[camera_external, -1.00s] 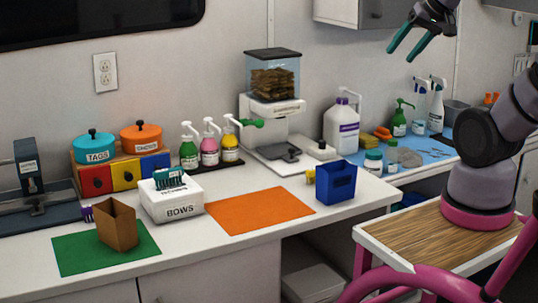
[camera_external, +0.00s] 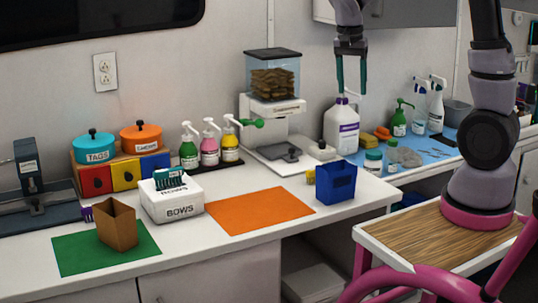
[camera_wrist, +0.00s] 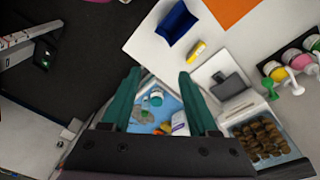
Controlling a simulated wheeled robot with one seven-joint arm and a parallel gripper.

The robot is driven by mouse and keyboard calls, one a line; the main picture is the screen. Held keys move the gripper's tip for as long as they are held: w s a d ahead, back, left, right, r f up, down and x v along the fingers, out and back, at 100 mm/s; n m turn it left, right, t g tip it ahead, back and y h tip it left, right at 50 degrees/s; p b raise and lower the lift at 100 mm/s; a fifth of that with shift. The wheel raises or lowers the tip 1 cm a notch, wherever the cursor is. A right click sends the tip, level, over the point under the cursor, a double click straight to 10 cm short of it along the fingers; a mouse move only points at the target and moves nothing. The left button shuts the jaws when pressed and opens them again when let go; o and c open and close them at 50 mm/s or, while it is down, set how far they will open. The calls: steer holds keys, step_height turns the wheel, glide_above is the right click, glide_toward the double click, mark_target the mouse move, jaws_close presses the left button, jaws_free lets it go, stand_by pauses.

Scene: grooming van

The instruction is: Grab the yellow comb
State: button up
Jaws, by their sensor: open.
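The yellow comb (camera_external: 310,177) lies on the white counter just left of the blue bin (camera_external: 337,182), which partly hides it in the external view. In the wrist view the yellow comb (camera_wrist: 197,50) shows whole, as a small yellow bar between the blue bin (camera_wrist: 178,22) and the dispenser's base. My gripper (camera_external: 351,88) is open and empty, its teal fingers pointing down, high above the counter near the white jug. In the wrist view the comb lies beyond my gripper's (camera_wrist: 161,73) fingertips, to the upper right, well apart from them.
A clear-topped dispenser (camera_external: 272,76) stands at the wall, and a white jug (camera_external: 342,128) stands right of it. Pump bottles (camera_external: 209,150) line the back. The orange mat (camera_external: 258,211) is bare. A blue mat (camera_external: 434,150) at right holds bottles and small items.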

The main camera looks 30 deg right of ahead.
steer(key=w+a+f+m+h, duration=0.1)
steer(key=w+a+f+h, duration=0.2)
steer(key=f, duration=0.5)
steer(key=w+a+f+m+t+h, duration=0.1)
steer(key=w+a+f+m+h, duration=0.1)
steer(key=f, duration=0.6)
steer(key=w+a+f+m+h, duration=0.2)
steer(key=w+a+f+h, duration=0.3)
steer(key=f, duration=0.3)
steer(key=shift+w+t+h, duration=0.3)
steer(key=shift+w+h, duration=0.3)
steer(key=shift+h, duration=0.2)
steer(key=shift+w+f, duration=0.1)
steer(key=shift+f, duration=0.05)
steer(key=x, duration=1)
steer(key=shift+w+d+f, duration=0.1)
steer(key=shift+w+d, duration=0.05)
steer(key=shift+d, duration=0.05)
jaws_close()
